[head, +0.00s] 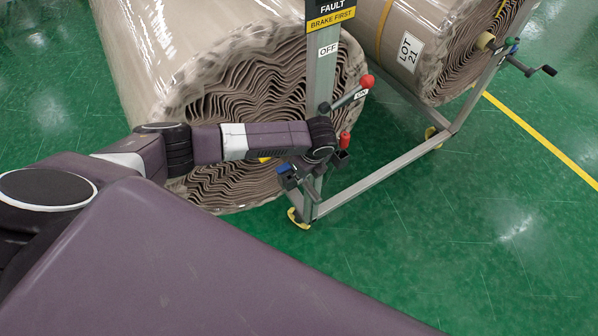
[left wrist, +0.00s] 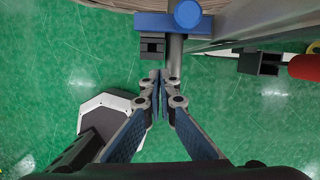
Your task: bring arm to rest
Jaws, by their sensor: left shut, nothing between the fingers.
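My left arm reaches in from the left in the head view, and its gripper (head: 304,177) points down beside the stand's upright, partly hidden by the wrist. In the left wrist view the left gripper (left wrist: 160,78) has its fingers together with nothing between them. The fingertips are close below a blue block with a round blue knob (left wrist: 187,14) and a small dark block (left wrist: 152,46); I cannot tell whether they touch. My right gripper is not in view.
A wrapped roll (head: 250,90) stands behind my arm. A brake lever with a red ball (head: 367,81) points toward the ON label. A red knob (head: 344,140) is close to my wrist. A second roll (head: 440,40) is at upper right. Green floor (head: 450,240) is open at right.

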